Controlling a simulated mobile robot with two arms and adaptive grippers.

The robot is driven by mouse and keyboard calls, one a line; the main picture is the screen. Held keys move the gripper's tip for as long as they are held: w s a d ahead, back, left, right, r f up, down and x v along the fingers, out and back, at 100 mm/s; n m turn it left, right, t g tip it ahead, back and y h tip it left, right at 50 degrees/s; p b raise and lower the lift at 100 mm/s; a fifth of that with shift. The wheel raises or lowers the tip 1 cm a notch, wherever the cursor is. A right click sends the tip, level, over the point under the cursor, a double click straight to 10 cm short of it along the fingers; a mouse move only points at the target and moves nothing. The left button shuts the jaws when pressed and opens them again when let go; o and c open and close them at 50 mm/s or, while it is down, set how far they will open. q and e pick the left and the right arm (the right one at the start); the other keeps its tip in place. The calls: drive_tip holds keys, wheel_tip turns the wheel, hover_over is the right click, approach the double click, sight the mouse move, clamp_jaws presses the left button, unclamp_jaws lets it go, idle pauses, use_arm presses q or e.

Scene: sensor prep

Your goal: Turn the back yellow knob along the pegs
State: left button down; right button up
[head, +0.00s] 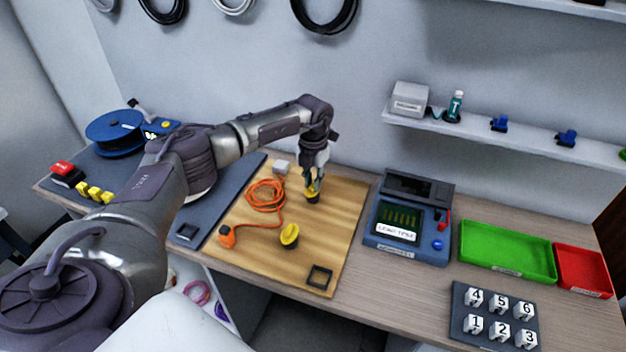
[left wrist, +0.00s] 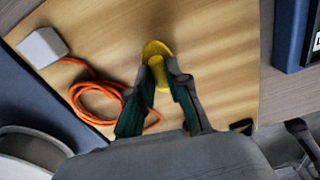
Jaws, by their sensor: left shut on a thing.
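The back yellow knob (head: 312,195) stands on the wooden board (head: 340,215), near its far edge. My left gripper (head: 314,184) points down over it and is shut on it. In the left wrist view the yellow knob (left wrist: 158,68) sits between the two fingertips of my left gripper (left wrist: 160,82). A second yellow knob (head: 290,235) on a dark base stands nearer the front of the board, apart from the gripper. I cannot make out the pegs. My right gripper does not show.
An orange cable (head: 264,196) lies coiled left of the gripper, close to a small white box (head: 281,167). A blue tester (head: 408,232) stands right of the board. Green (head: 507,252) and red (head: 583,270) trays and numbered blocks (head: 500,318) are further right.

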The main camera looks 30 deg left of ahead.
use_arm(q)
drive_tip(key=shift+r+n, duration=0.1)
drive_tip(key=shift+n, duration=0.6)
drive_tip(key=c, duration=1.1)
unclamp_jaws()
wheel_tip(320, 180, up, 12)
drive_tip(key=shift+f, duration=0.1)
